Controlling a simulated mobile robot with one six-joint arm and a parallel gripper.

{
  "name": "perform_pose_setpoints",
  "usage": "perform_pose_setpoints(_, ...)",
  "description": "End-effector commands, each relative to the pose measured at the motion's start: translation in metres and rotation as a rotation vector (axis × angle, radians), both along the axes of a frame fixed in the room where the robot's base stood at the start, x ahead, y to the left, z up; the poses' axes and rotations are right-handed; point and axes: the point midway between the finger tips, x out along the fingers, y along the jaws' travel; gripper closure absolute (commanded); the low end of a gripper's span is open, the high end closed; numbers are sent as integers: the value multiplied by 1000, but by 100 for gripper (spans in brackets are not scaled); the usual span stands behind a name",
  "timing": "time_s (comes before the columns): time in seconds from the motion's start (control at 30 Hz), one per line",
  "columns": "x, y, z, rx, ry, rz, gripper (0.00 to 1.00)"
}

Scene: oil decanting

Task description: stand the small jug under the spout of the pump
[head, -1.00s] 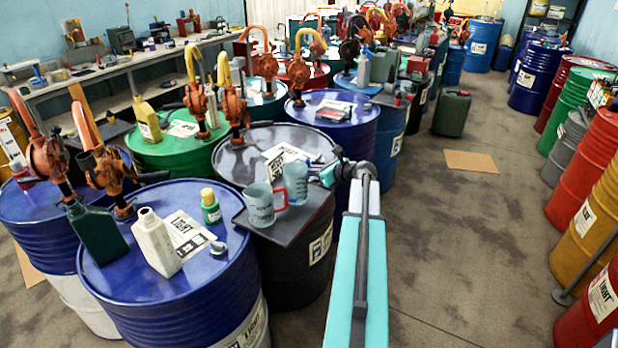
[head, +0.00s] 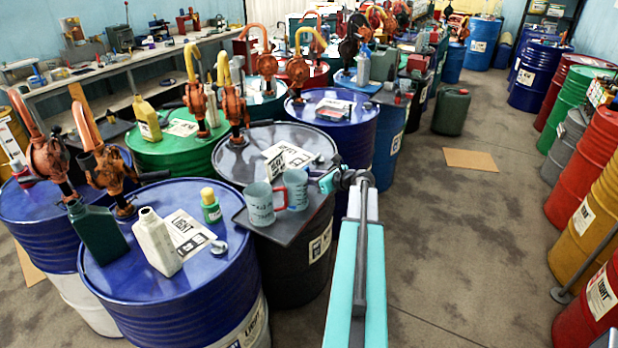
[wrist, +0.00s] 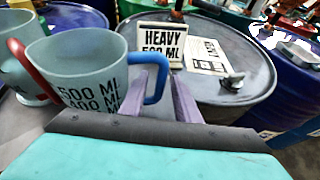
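Two translucent jugs stand upright, side by side, on a dark tray (head: 248,223). The right jug (head: 297,187) has a blue handle (wrist: 158,78) and marks reading 500 ML and 400 ML in the wrist view (wrist: 90,70). The left jug (head: 259,204) has a red handle; it shows partly at the wrist view's left edge (wrist: 12,45). I cannot tell their true sizes. My gripper (wrist: 159,88) is open, with one finger either side of the blue handle; contact is unclear. An orange pump (head: 234,106) with a yellow pipe stands on the black drum (head: 232,165).
A "HEAVY 500 ML" card (wrist: 161,45) stands on the black drum. A green bottle with a yellow cap (head: 211,210) and a pale bottle (head: 157,243) stand on the blue drum (head: 200,283). More drums crowd behind. The floor to the right is open.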

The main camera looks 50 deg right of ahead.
Motion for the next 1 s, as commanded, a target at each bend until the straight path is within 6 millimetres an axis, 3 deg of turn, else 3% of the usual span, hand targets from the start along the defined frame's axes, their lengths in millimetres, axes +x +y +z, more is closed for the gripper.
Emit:
perform_pose_setpoints(0.47, -6, 0, 4, 0, 0, -1, 71)
perform_pose_setpoints(1.0, -78, -2, 33, 0, 0, -1, 71)
